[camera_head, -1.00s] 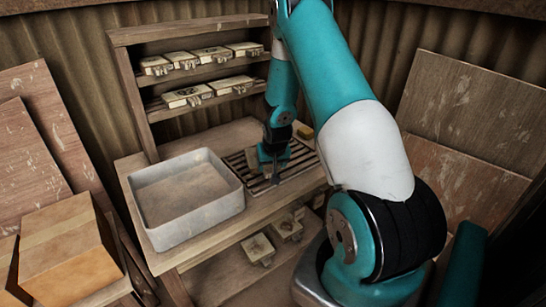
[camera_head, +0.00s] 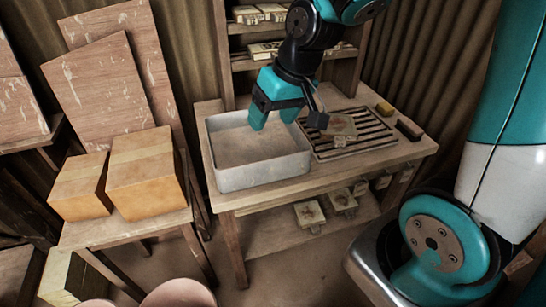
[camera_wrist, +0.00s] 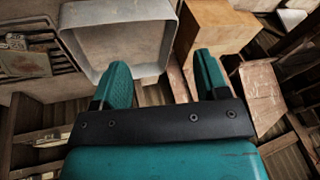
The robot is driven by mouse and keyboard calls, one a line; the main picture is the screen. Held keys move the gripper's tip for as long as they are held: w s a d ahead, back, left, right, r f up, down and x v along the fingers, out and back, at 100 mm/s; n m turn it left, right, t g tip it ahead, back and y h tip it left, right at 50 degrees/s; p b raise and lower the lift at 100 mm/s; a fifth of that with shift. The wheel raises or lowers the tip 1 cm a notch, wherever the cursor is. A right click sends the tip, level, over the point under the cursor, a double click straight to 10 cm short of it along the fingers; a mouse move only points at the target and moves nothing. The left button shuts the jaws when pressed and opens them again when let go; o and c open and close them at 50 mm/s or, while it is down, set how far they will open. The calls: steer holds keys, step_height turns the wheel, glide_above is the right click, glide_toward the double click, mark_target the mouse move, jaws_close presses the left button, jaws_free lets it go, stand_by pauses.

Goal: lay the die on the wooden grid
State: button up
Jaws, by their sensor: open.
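The die (camera_head: 341,124), a pale flat plate with a darker face and a small handle at its front, lies on the slats of the wooden grid (camera_head: 385,136) on the bench. In the wrist view the die (camera_wrist: 15,42) is at the far left on the grid (camera_wrist: 58,62). My gripper (camera_head: 273,115) is open and empty, apart from the die, above the grey metal tray left of the grid. Its two teal fingers (camera_wrist: 160,65) are spread in the wrist view with nothing between them.
The grey tray (camera_head: 221,179) fills the bench's left part. More dies sit on the rack (camera_head: 257,64) behind and the lower shelf (camera_head: 262,232). Cardboard boxes (camera_head: 150,185) stand at left.

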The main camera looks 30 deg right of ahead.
steer(key=s+a+r+n+g, duration=0.1)
steer(key=s+a+r+n, duration=0.1)
steer(key=s, duration=0.3)
steer(key=s+a+r+n+g+y, duration=0.1)
steer(key=s+a+n, duration=0.1)
steer(key=s+a, duration=0.2)
steer(key=s+a+r+n+g, duration=0.1)
steer(key=s+a+r+n, duration=0.1)
steer(key=s+a, duration=0.2)
steer(key=s, duration=0.2)
steer(key=shift+s+r+n, duration=0.3)
steer(key=shift+s, duration=0.05)
